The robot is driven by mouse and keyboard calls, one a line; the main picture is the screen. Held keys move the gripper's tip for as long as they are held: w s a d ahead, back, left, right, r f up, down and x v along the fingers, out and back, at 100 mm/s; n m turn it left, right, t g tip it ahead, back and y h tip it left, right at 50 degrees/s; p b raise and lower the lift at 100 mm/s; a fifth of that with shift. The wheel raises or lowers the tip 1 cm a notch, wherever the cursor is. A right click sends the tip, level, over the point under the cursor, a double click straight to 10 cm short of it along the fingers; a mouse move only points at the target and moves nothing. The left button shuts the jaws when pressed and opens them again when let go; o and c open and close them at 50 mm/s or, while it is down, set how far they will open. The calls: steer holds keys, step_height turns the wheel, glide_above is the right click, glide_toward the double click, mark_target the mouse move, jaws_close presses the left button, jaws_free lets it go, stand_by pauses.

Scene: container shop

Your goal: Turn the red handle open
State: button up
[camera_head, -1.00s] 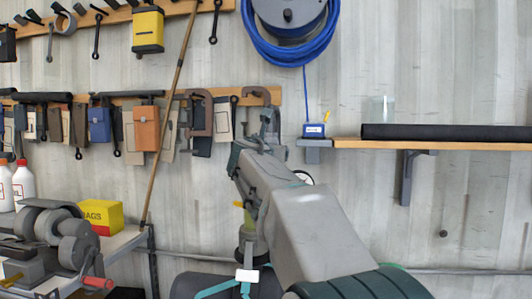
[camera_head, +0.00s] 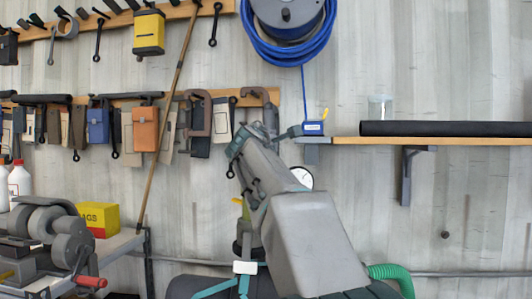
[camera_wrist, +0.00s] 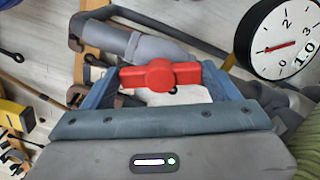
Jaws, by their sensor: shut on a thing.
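The red handle (camera_wrist: 160,76) is a small two-armed lever with a round hub, lying nearly level across the wrist view. It sits in front of a grey pipe fitting (camera_wrist: 150,48). My gripper (camera_wrist: 157,82) is shut on the handle, with a blue-grey finger at each of its ends. In the head view my gripper (camera_head: 252,140) is small, at the far end of my arm in front of the wall. The handle is hidden there.
A round white gauge (camera_wrist: 283,40) is close on the right of the gripper; its edge also shows beside my arm in the head view (camera_head: 302,177). A green hose (camera_head: 392,276) is low right. A wooden shelf (camera_head: 440,140) projects at right. Tools hang at left.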

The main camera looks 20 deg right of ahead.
steer(key=m+b, duration=0.2)
steer(key=m, duration=0.3)
steer(key=shift+f, duration=0.15)
steer(key=shift+m+b, duration=0.3)
stand_by(0.3)
steer(key=o, duration=0.9)
steer(key=b+v, duration=0.2)
steer(key=v, duration=0.5)
steer(key=shift+s+b, duration=0.2)
steer(key=shift+b, duration=0.2)
steer(key=shift+a, duration=0.1)
